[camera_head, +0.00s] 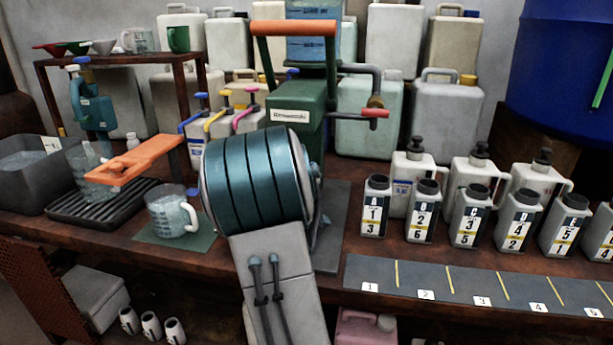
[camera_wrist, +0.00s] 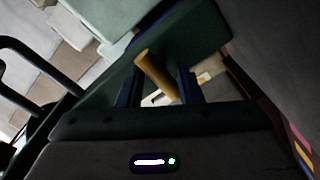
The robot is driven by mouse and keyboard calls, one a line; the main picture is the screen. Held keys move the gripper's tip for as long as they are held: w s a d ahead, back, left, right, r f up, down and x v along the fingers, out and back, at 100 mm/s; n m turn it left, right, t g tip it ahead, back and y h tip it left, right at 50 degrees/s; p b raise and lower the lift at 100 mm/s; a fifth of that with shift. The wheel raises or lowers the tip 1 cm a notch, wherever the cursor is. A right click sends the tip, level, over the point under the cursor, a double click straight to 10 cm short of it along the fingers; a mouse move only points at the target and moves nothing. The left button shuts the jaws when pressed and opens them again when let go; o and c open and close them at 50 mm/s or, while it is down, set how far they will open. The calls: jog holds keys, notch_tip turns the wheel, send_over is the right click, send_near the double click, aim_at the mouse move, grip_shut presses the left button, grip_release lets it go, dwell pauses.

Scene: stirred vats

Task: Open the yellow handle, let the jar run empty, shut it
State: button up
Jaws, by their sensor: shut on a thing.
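In the wrist view a yellow handle (camera_wrist: 150,68) sticks up between the two fingers of my gripper (camera_wrist: 162,78), which is shut on it. A dark green body (camera_wrist: 208,35) lies right behind it. In the head view my own arm hides my gripper and the yellow handle. The green stand (camera_head: 300,112) rises behind my arm, with an orange bar on top. A clear jar with blue liquid (camera_head: 313,48) shows above the stand, behind the bar. I cannot tell its level, or whether liquid runs out.
A clear jug (camera_head: 172,212) stands on a mat left of my arm. An orange paddle-shaped piece (camera_head: 137,160) is beyond it. A pipe with a red handle (camera_head: 375,112) juts from the stand's right. Labelled bottles (camera_head: 375,207) line the right, behind a numbered strip (camera_head: 480,285).

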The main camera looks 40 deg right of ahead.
jog(key=o, duration=0.9)
jog(key=shift+s, duration=0.1)
jog(key=p+v, duration=0.2)
jog(key=v, duration=1.1)
jog(key=shift+s+a+p, duration=0.25)
jog(key=shift+s+p, duration=0.05)
jog(key=shift+p, duration=0.1)
